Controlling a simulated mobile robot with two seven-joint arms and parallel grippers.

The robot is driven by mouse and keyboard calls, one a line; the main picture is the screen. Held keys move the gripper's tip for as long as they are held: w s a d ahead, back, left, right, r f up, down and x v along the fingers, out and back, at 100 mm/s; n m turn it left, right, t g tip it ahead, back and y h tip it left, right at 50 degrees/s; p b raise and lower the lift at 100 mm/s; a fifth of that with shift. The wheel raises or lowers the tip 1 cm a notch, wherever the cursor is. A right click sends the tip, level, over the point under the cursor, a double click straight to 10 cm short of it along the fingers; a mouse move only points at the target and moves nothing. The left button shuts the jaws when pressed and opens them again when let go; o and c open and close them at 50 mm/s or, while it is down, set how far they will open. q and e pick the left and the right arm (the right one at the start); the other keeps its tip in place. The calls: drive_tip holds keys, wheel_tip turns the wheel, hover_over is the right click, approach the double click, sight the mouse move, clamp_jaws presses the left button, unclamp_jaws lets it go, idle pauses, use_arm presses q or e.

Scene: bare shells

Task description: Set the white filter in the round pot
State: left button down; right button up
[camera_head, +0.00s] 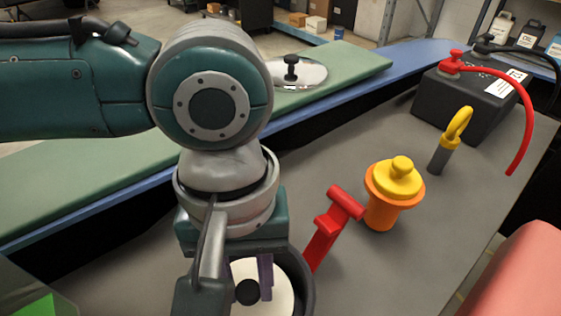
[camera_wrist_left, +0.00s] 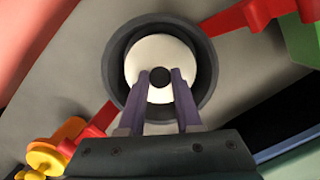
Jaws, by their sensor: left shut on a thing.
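The white filter (camera_wrist_left: 148,54) is a round white disc with a black knob (camera_wrist_left: 160,77) at its middle. My left gripper (camera_wrist_left: 160,76) points down, with its two purple fingers shut on the knob. The round pot (camera_wrist_left: 207,68) is dark grey, and its wall rings the disc in the left wrist view. In the head view, the white filter (camera_head: 276,301), the pot's dark wall (camera_head: 302,283) and my left gripper (camera_head: 251,285) show at the bottom, partly hidden by my wrist. I cannot tell whether the filter rests on the pot's floor. My right gripper is not in view.
A red handle-like part (camera_head: 328,231) rises beside the pot. An orange container with a yellow lid (camera_head: 393,190), a yellow-ringed grey piece (camera_head: 450,142) and a black battery-like box (camera_head: 469,98) stand on the grey table (camera_head: 340,145). A pink object (camera_head: 520,280) is at lower right.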

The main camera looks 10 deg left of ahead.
use_arm(q)
drive_tip(key=shift+f, duration=0.15)
drive_tip(key=shift+f, duration=0.3)
drive_tip(key=c, duration=0.6)
unclamp_jaws()
wheel_tip(320, 180, up, 13)
drive_tip(key=w+p, duration=0.1)
drive_tip(key=p, duration=0.1)
drive_tip(key=shift+w+a+p, duration=0.2)
drive_tip(key=shift+p, duration=0.2)
drive_tip(key=shift+d+f, duration=0.1)
drive_tip(key=shift+f, duration=0.05)
